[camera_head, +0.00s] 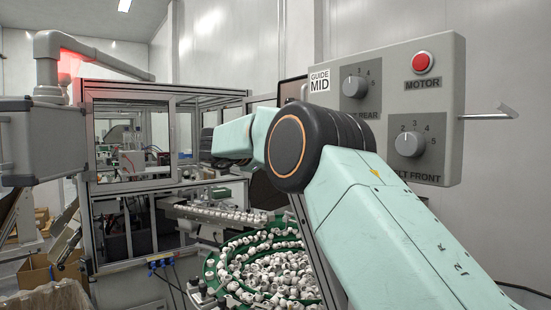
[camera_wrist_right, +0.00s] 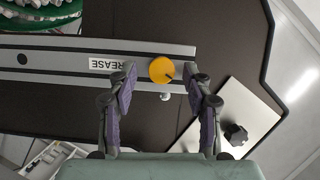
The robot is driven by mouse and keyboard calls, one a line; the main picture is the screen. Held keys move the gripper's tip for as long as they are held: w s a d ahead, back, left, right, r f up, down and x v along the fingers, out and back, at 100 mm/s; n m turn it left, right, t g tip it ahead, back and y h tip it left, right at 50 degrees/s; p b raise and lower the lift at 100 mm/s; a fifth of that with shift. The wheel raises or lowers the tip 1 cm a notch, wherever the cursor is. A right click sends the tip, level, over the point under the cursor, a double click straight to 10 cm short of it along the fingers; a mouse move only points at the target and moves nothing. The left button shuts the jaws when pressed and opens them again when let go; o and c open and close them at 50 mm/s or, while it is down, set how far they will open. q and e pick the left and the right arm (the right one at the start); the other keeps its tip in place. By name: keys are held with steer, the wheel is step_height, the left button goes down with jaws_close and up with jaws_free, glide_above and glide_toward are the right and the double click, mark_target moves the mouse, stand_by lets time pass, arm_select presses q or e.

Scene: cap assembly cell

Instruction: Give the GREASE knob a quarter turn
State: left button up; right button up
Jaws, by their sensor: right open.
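The orange round GREASE knob (camera_wrist_right: 161,70) sits on a grey rail (camera_wrist_right: 60,58) in the right wrist view, with a dark mark toward its lower right edge. My right gripper (camera_wrist_right: 159,75) is open, with one fingertip on each side of the knob and a gap to each. I cannot tell its height above the knob. In the head view my right arm reaches in from the lower right; its fingers and the knob do not show there. My left gripper is in neither view.
A grey control box (camera_head: 390,110) with dials and a red MOTOR button (camera_head: 422,62) stands behind my right arm. A green feeder bowl (camera_head: 215,262) holds many white caps. In the wrist view, a black knob (camera_wrist_right: 236,134) on a light plate (camera_wrist_right: 245,108) lies right of the gripper.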

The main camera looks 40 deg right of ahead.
steer(key=shift+w+a, duration=0.25)
steer(key=shift+w, duration=0.1)
steer(key=shift+a, duration=0.15)
steer(key=shift+c, duration=0.6)
steer(key=shift+s+r, duration=0.1)
steer(key=shift+s, duration=0.1)
steer(key=shift+c, duration=1.4)
steer(key=shift+s+d, duration=0.2)
steer(key=shift+d, duration=0.05)
steer(key=c, duration=0.3)
steer(key=shift+w+a, duration=0.15)
jaws_close()
